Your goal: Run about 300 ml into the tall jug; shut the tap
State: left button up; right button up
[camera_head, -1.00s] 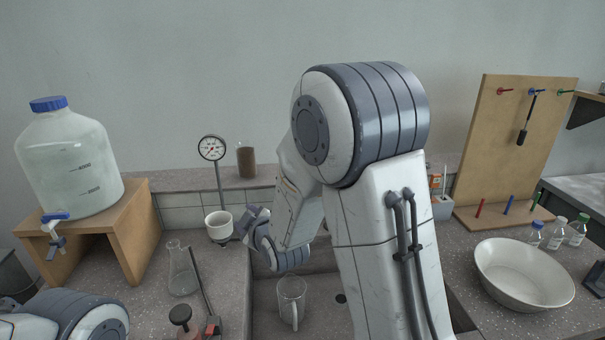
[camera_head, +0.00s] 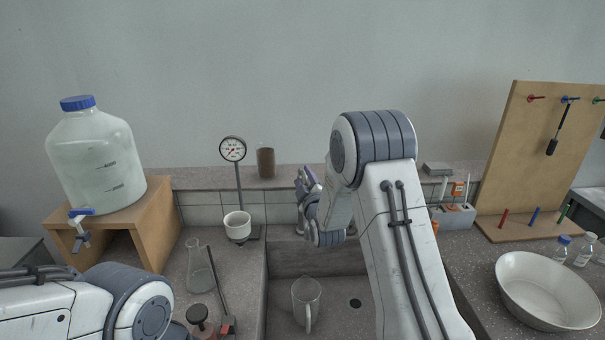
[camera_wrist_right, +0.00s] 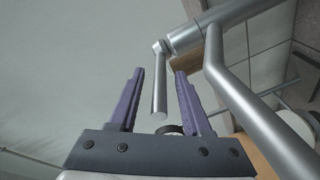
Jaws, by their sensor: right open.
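The tall jug (camera_head: 306,303), clear with a handle toward me, stands upright in the sink; I see no water in it, but its contents are hard to tell. My right gripper (camera_head: 306,180) is above the sink's back edge, behind the jug. In the right wrist view, its purple fingers (camera_wrist_right: 160,72) are open, with the metal tap's (camera_wrist_right: 215,25) lever (camera_wrist_right: 160,90) showing between them, apart from both. The head view largely hides the tap behind my gripper and arm. My left arm enters at lower left; its gripper is out of view.
A water carboy (camera_head: 96,165) with a spigot stands on a wooden stand (camera_head: 157,225) at left. A flask (camera_head: 200,275) and a dial gauge stand (camera_head: 238,185) are left of the sink (camera_head: 285,262). A white basin (camera_head: 545,290) is at right.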

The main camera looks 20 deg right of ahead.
jog(key=shift+w+d, duration=0.15)
jog(key=shift+w, duration=0.65)
grip_shut()
dwell(0.9)
